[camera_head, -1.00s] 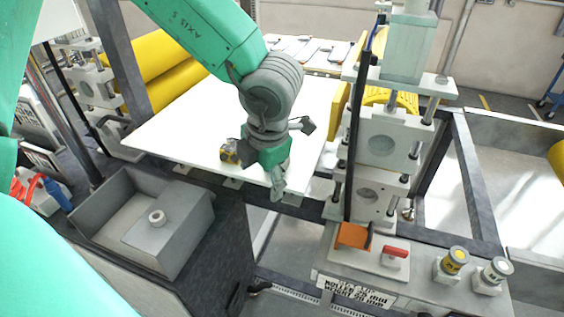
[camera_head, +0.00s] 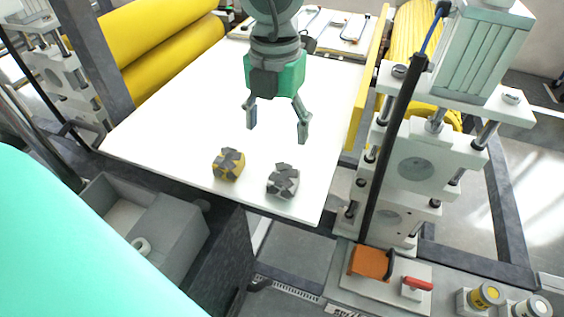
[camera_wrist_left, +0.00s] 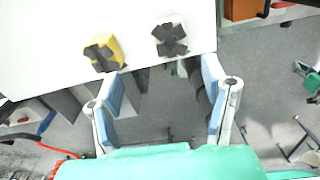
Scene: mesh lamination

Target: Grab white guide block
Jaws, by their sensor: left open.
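The white guide block (camera_head: 283,181) with a dark cross-shaped pattern sits on the white board near its front edge. It also shows in the left wrist view (camera_wrist_left: 169,37). A yellow guide block (camera_head: 229,164) of similar shape stands to its left, and it shows in the left wrist view (camera_wrist_left: 103,53) too. My left gripper (camera_head: 278,122) is open and empty, fingers pointing down, above the board. In the head view its fingers appear above the white block, with a gap. In the left wrist view the block appears beyond the fingertips (camera_wrist_left: 160,82). My right gripper is not in view.
The white board (camera_head: 200,110) is otherwise mostly clear. A roller stand (camera_head: 415,165) with a dark upright post rises to the right. Yellow rollers (camera_head: 150,40) lie at the back left. A grey box (camera_head: 185,230) stands below the front edge.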

